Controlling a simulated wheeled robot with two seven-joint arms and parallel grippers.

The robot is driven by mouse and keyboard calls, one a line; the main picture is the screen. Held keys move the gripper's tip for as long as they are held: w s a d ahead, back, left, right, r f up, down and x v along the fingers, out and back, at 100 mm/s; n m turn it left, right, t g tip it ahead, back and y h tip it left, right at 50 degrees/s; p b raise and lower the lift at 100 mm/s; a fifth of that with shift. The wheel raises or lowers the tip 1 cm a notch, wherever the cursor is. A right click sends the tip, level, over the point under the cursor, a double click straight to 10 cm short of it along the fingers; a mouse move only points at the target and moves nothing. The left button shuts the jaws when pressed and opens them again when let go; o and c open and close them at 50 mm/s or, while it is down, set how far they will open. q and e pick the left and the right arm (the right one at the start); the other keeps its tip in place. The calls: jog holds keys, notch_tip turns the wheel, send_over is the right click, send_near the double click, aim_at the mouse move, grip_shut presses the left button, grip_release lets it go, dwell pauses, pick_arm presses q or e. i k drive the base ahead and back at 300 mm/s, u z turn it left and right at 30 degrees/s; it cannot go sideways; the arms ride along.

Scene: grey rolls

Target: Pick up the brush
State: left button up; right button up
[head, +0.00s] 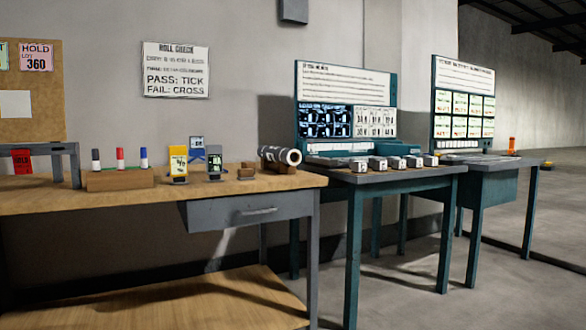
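I cannot make out a brush for certain in the head view. A small brown wooden object (246,172) lies on the wooden workbench (60,203), left of a grey roll with a white end (280,156); it is too small to tell what it is. A wooden block (120,181) on the bench holds upright markers with dark, red and blue parts. Neither of my grippers is in view.
A yellow device (179,166) and a grey device (214,165) stand mid-bench. A grey rack (66,150) with a red tag is at left. The bench has a shut drawer (245,210) and lower shelf (190,305). Two teal tables (355,240) (475,220) stand right; floor shows beyond.

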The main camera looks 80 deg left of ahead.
aim_at(244, 164)
jog(key=u, duration=2.9)
